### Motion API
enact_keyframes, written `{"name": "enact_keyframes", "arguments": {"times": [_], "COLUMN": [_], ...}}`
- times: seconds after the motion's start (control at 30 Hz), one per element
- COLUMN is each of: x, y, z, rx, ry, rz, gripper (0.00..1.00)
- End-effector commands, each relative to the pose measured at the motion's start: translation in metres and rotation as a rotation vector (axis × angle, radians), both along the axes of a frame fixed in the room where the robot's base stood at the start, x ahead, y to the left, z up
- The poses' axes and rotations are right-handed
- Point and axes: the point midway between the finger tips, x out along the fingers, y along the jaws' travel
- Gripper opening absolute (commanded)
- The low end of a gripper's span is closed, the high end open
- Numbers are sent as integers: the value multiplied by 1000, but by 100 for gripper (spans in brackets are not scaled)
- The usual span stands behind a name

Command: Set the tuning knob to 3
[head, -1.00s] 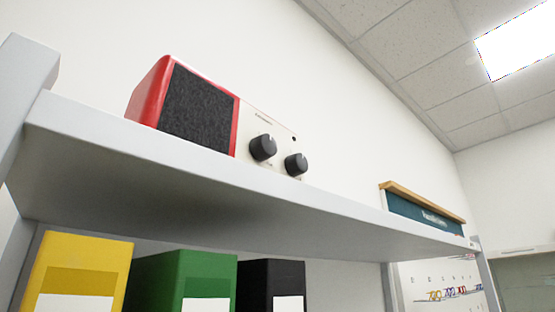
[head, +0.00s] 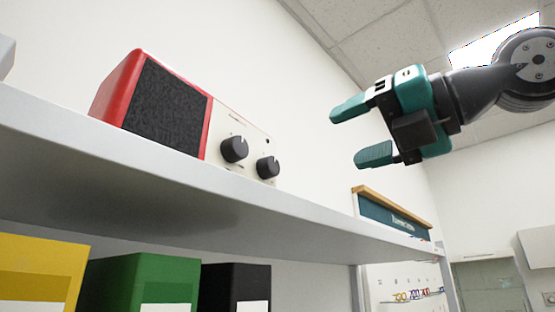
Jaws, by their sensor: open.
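A red radio (head: 150,105) with a dark speaker grille and a cream front panel stands on the upper shelf in the head view. Two black knobs sit on the panel: a left knob (head: 234,149) and a right knob (head: 268,167). Their markings are too small to read, so I cannot tell which is the tuning knob or its setting. My gripper (head: 352,134), with teal fingers, is open and empty at the upper right. It is apart from the radio, to the right of the knobs, and touches nothing.
The radio stands on a grey shelf (head: 150,180). Below are yellow (head: 38,275), green (head: 140,280) and black (head: 235,285) binders. The shelf between radio and box looks clear.

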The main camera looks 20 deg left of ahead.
Motion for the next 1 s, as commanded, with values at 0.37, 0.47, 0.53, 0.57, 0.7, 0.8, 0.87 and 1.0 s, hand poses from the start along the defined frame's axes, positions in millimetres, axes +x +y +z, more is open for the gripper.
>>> {"name": "enact_keyframes", "arguments": {"times": [0.37, 0.47, 0.53, 0.57, 0.7, 0.8, 0.87, 1.0], "x": [29, 35, 39, 40, 44, 45, 45, 45], "y": [84, 101, 111, 114, 124, 126, 127, 126], "z": [4, 3, 3, 2, 1, 0, 0, -1], "rx": [-3, -4, -4, -3, -1, -2, -1, -1], "ry": [7, 7, 7, 6, 5, 4, 4, 4], "rz": [2, 2, 0, 1, -1, -1, -2, -2], "gripper": [62, 62, 62, 62, 62, 62, 62, 62]}}
